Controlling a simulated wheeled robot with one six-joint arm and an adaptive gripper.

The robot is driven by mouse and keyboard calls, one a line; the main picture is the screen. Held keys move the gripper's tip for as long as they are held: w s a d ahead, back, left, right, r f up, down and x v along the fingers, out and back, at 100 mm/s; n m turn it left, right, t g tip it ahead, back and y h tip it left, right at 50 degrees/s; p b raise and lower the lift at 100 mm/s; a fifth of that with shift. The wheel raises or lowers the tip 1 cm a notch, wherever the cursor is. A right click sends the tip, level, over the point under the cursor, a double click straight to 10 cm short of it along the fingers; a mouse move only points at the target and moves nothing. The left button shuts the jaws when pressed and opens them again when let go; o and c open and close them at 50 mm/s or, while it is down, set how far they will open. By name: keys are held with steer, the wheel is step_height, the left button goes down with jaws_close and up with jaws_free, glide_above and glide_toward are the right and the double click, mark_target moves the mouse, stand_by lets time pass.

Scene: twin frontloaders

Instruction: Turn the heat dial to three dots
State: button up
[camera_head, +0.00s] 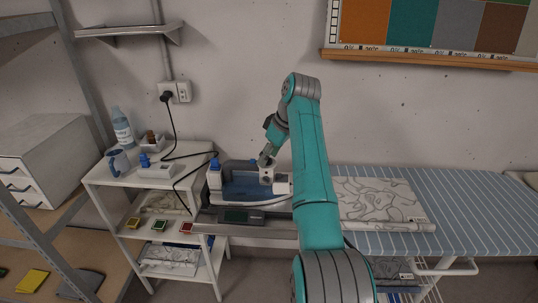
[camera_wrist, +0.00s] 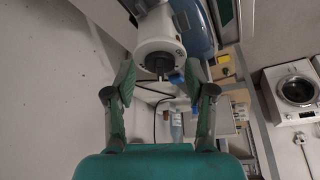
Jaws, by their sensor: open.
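A blue and white iron (camera_head: 235,187) sits at the left end of the striped ironing board (camera_head: 440,242). In the wrist view, a dark round knob (camera_wrist: 158,62), apparently the heat dial, sticks out of the round white end of the iron (camera_wrist: 158,32). My gripper (camera_wrist: 158,80) is open, with one green-padded finger on each side of the knob and clear gaps between. Dot marks on the dial are too small to read.
A white shelf cart (camera_head: 115,182) with a bottle (camera_head: 122,128) and small items stands left of the board. A black cord runs from the wall socket (camera_head: 178,92) towards the iron. A patterned cloth (camera_head: 375,200) lies on the board. The board's right part is bare.

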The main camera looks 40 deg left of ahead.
jaws_close()
steer(key=shift+m, duration=0.3)
steer(key=m, duration=0.1)
steer(key=m+t, duration=0.1)
steer(key=m, duration=0.1)
steer(key=m+t, duration=0.1)
steer(key=m, duration=0.1)
steer(key=shift+s, duration=0.25)
steer(key=m+t+h, duration=0.1)
steer(key=m, duration=0.2)
steer(key=m+t+h, duration=0.1)
steer(key=m, duration=0.2)
steer(key=shift+s+a+m, duration=0.1)
steer(key=shift+a+m, duration=0.05)
steer(key=shift+m, duration=0.25)
